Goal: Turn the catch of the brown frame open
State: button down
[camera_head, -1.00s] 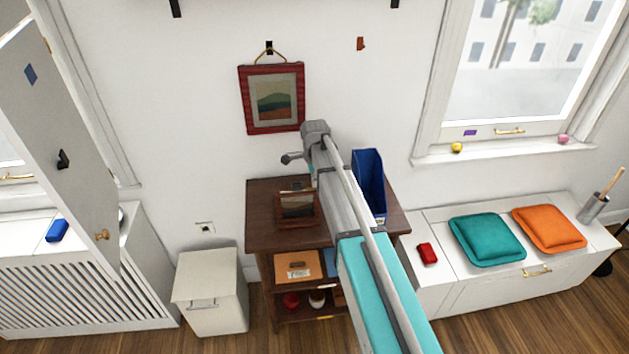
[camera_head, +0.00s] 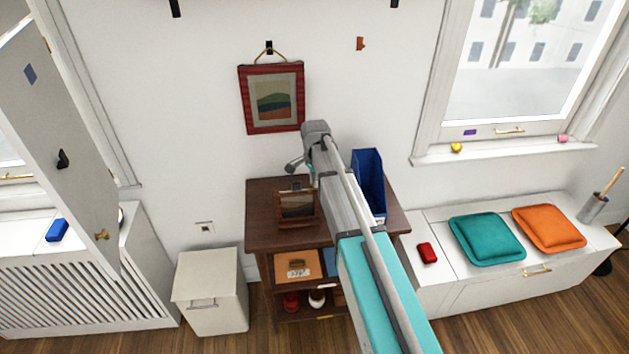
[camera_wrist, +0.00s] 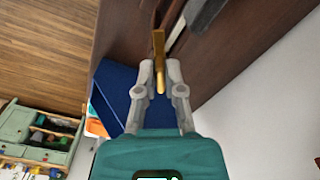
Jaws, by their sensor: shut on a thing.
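The brown frame (camera_head: 297,206) stands upright on top of the dark brown shelf unit (camera_head: 262,236), its picture side facing the head camera. In the wrist view, a brass catch (camera_wrist: 159,48) sticks out toward my gripper (camera_wrist: 158,78). The gripper's two grey fingers are closed around the catch, one on each side. In the head view the fingers are hidden; only my wrist links show, just above and behind the frame. How far the catch is turned is hard to tell.
A blue file holder (camera_head: 369,183) stands right of the frame on the shelf unit; it also shows beside my fingers in the wrist view (camera_wrist: 118,88). A red-framed picture (camera_head: 272,97) hangs on the wall behind. A white bin (camera_head: 211,290) stands to the left.

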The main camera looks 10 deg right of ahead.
jog(key=n, duration=0.6)
jog(key=shift+s+d+n, duration=0.1)
jog(key=shift+n, duration=0.2)
jog(key=n, duration=0.5)
jog(key=shift+d+n, duration=0.15)
jog(key=shift+n, duration=0.15)
jog(key=c, duration=0.7)
grip_release()
jog(key=shift+c, duration=0.2)
